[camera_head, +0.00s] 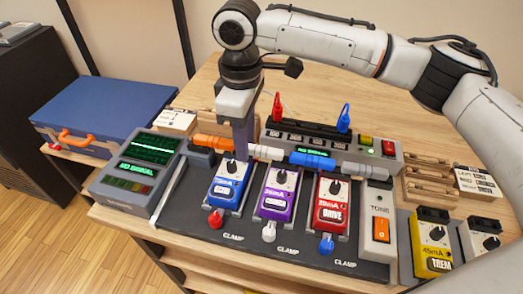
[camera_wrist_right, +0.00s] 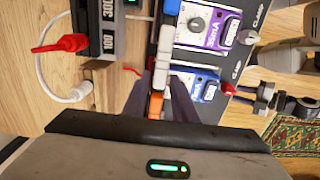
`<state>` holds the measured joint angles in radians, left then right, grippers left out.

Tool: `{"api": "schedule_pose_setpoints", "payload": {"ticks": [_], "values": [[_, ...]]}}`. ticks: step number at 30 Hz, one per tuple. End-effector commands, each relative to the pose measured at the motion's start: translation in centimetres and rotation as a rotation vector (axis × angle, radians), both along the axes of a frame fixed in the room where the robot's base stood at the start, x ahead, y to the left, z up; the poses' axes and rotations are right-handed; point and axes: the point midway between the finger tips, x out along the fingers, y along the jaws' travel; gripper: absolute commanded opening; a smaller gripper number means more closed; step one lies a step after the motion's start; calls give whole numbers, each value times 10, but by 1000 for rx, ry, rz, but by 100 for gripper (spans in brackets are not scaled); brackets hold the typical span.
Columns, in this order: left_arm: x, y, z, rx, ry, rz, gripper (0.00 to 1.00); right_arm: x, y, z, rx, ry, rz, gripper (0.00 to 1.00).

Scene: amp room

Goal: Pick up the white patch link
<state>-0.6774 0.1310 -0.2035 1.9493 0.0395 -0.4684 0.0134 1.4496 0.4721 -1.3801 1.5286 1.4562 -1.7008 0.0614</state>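A white link piece (camera_head: 265,153) lies in the row of links behind the pedals, between an orange link (camera_head: 212,142) and a blue link (camera_head: 312,161). In the wrist view the white piece (camera_wrist_right: 162,62) runs straight on from the orange one (camera_wrist_right: 155,106). My right gripper (camera_head: 240,152) points down over the row, between the orange and white parts, and hides some of the row. In the wrist view its fingers (camera_wrist_right: 158,85) stand apart on either side of the row. I cannot tell whether they touch it.
Blue (camera_head: 227,187), purple (camera_head: 278,195) and red (camera_head: 330,205) pedals stand in front of the row. A grey meter unit (camera_head: 385,155) with red and blue plugs stands behind. A green-screened box (camera_head: 135,170) is at left. The wooden table (camera_head: 440,130) is clear at back right.

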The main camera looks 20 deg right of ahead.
Motion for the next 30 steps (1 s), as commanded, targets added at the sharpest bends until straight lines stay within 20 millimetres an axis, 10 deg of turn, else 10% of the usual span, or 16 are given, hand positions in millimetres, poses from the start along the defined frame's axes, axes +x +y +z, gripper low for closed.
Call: {"api": "schedule_pose_setpoints", "payload": {"ticks": [7,17,30], "values": [[-1,0,-1,0,2,1,31,0,0,0,0,0,0,0],[-5,0,-2,0,9,1,31,0,1,5,2,-1,0,0],[-5,2,3,-1,8,4,31,1,1,84,2,-3,0,0]]}}
